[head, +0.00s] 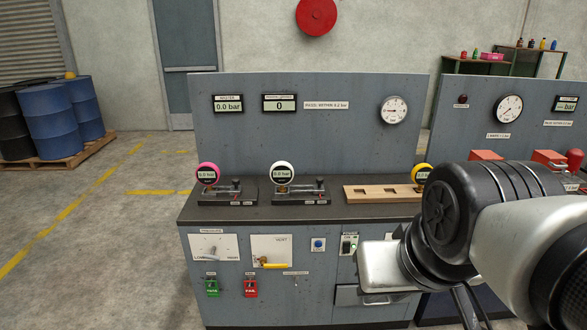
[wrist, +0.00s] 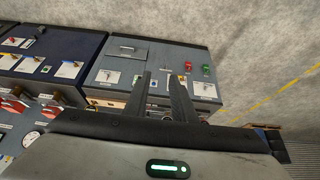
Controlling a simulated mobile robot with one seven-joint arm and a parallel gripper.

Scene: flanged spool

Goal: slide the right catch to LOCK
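Two dark fixtures stand on the bench top in the head view. The left fixture (head: 228,196) carries a pink-rimmed gauge (head: 208,173). The right fixture (head: 302,195) carries a white-rimmed gauge (head: 282,173). Each has a small metal slide or catch; the right catch (head: 318,187) sits right of the white gauge. Small labels on the fixture fronts are too small to read, so I cannot tell the catch's position. My gripper (wrist: 161,75) is open in the wrist view, fingers apart with nothing seen between them. It is away from both fixtures; the head view does not clearly show its fingertips.
A wooden board (head: 375,193) with slots lies right of the fixtures, beside a yellow gauge (head: 420,172) partly hidden by my arm. The bench front has a yellow-handled valve (head: 273,265), switches and tags. A second bench (head: 500,100) stands right.

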